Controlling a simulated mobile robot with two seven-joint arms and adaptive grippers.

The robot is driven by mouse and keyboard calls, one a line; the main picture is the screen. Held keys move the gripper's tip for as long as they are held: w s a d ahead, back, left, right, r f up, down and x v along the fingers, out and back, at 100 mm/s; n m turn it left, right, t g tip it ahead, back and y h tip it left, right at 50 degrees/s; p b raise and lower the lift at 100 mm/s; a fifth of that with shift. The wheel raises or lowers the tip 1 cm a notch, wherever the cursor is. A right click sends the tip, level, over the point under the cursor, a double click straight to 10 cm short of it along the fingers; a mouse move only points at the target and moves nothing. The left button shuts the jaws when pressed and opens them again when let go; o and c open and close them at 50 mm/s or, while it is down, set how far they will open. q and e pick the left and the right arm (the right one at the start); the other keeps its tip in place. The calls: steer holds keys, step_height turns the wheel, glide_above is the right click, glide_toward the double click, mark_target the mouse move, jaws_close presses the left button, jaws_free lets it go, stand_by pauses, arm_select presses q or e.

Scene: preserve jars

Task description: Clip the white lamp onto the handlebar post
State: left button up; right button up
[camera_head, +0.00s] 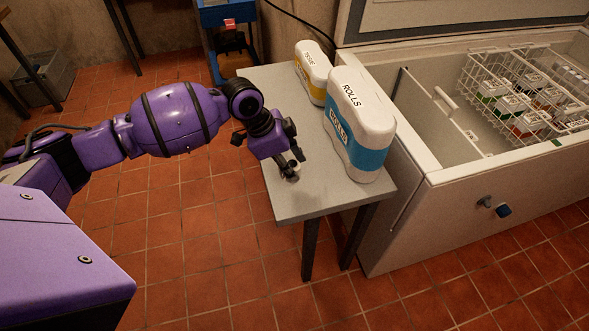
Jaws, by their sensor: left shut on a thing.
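My left gripper (291,163) points down over the near left part of the small grey table (313,200). It is shut on a small whitish thing (292,175) at its fingertips, mostly hidden by the fingers. I cannot tell from its shape whether this is the white lamp, nor whether it touches the tabletop. I cannot make out a handlebar post in this view. My right gripper is not in view.
A white pack with a blue band marked ROLLS (366,112) stands right of my gripper. A yellow-banded pack (312,65) stands behind it. An open chest freezer (500,190) with a wire basket of jars (530,123) adjoins on the right. The table's front end is clear.

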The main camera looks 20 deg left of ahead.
arm_select(q)
steer(key=s+a+r, duration=0.5)
steer(key=s+r, duration=0.3)
steer(key=s, duration=0.3)
steer(key=shift+s+p, duration=0.15)
steer(key=shift+p, duration=0.2)
